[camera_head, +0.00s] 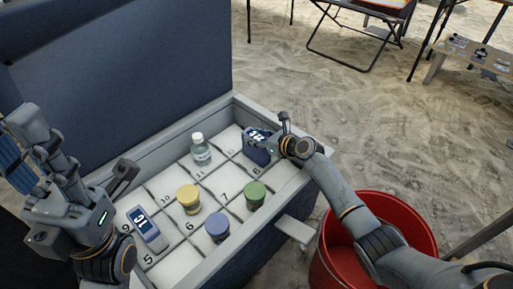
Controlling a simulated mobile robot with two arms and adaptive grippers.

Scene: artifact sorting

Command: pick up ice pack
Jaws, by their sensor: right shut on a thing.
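A dark blue block with white markings, which looks like the ice pack (257,153), is at the far right of the cooler's numbered compartments. My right gripper (272,140) is shut on it from the right side. The block stands upright at the compartment; I cannot tell whether its bottom touches the floor of it. Part of it is hidden behind the gripper. A similar blue and grey piece with white markings (147,228) lies in a near-left compartment. My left gripper (124,176) is over the cooler's left edge, apart from the objects; its jaws are unclear.
The open cooler (277,205) also holds a clear bottle (201,153), a yellow-lidded jar (188,199), a green-lidded jar (255,195) and a blue-lidded jar (217,228). Its raised lid (125,60) stands behind. A red bin (405,215) stands at right under my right arm. Sandy ground lies beyond.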

